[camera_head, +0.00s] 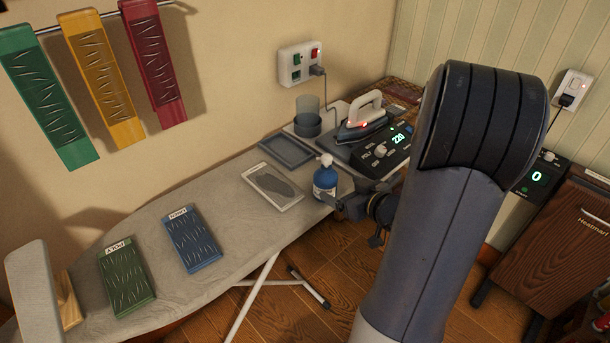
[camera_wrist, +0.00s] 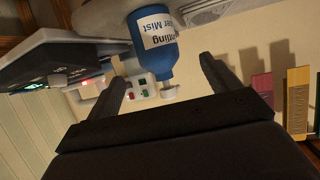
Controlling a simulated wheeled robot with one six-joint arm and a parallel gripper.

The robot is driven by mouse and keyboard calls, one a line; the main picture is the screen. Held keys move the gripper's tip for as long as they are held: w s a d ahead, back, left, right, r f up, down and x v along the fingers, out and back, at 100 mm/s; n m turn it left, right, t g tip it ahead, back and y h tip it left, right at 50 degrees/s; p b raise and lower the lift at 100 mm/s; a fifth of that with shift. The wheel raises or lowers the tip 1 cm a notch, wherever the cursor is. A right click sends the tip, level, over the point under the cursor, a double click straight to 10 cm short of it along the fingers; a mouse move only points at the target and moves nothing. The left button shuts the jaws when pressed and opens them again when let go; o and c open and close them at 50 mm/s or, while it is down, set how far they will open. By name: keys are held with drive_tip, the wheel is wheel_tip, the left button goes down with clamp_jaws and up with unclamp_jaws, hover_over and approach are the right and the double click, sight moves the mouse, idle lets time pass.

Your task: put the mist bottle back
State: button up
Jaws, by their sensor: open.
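The mist bottle (camera_head: 325,181) is blue with a white spray top and stands upright at the ironing board's right edge. In the wrist view the bottle (camera_wrist: 153,48) appears upside down, its label partly reading "Mist". My gripper (camera_head: 340,203) is open beside the bottle, at its lower right in the head view. In the wrist view the two fingers of my gripper (camera_wrist: 168,83) show on either side of the spray top, with gaps. I cannot tell how deep the bottle sits between them. An empty dark tray (camera_head: 287,152) lies behind the bottle.
A white plate with an iron outline (camera_head: 272,187) lies left of the bottle. An iron (camera_head: 362,122) rests on a station reading 220, next to a clear cup in a dark holder (camera_head: 307,124). Green and blue pads (camera_head: 191,240) lie on the ironing board (camera_head: 245,235).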

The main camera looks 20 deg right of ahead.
sight(332, 184)
drive_tip(key=x, duration=0.4)
drive_tip(key=shift+w+f+b, duration=0.15)
drive_tip(key=shift+w+b, duration=0.1)
drive_tip(key=shift+b, duration=0.05)
drive_tip(key=shift+x, duration=3.1)
drive_tip(key=shift+w+d, duration=0.1)
drive_tip(key=shift+d, duration=0.1)
drive_tip(key=c, duration=1.4)
